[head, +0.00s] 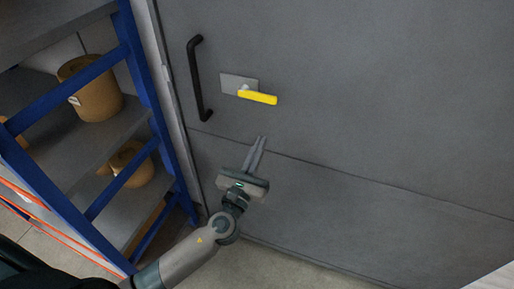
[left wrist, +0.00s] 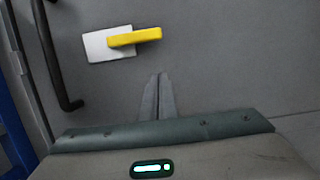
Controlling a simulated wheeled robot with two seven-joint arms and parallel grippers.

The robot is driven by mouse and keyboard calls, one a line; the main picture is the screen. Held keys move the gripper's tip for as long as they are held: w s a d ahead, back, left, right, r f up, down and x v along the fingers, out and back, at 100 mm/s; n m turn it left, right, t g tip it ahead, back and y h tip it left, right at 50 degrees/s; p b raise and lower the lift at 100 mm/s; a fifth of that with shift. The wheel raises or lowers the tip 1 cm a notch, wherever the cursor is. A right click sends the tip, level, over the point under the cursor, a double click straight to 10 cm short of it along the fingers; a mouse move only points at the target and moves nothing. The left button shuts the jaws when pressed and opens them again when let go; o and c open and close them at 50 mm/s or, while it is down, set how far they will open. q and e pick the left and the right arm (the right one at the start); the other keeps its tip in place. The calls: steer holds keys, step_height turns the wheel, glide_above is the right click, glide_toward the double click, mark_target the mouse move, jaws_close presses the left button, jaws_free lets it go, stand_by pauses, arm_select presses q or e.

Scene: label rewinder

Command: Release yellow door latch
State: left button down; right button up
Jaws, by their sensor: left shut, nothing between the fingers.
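The yellow door latch (head: 258,97) is a lever on a light grey plate (head: 239,84), fixed to a grey door (head: 350,110). It points right and slightly down in the head view. In the left wrist view the latch (left wrist: 135,37) lies nearly level above the fingers, with its plate (left wrist: 98,46) at its left end. My left gripper (head: 261,138) is below the latch and apart from it, its fingers together and empty. The gripper also shows in the left wrist view (left wrist: 160,76). My right gripper is not in view.
A black vertical handle (head: 197,78) is on the door left of the latch. A blue-framed shelf (head: 140,65) with brown containers (head: 92,88) stands to the left. The door surface right of the latch is clear. Floor shows at the bottom.

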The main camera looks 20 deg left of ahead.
mark_target(258, 95)
arm_select(q)
steer(key=w+r+p, duration=0.5)
steer(key=w, duration=0.1)
steer(key=shift+w+r, duration=0.25)
steer(key=shift+r, duration=0.05)
steer(key=shift+d, duration=0.1)
steer(key=shift+w, duration=0.1)
stand_by(0.3)
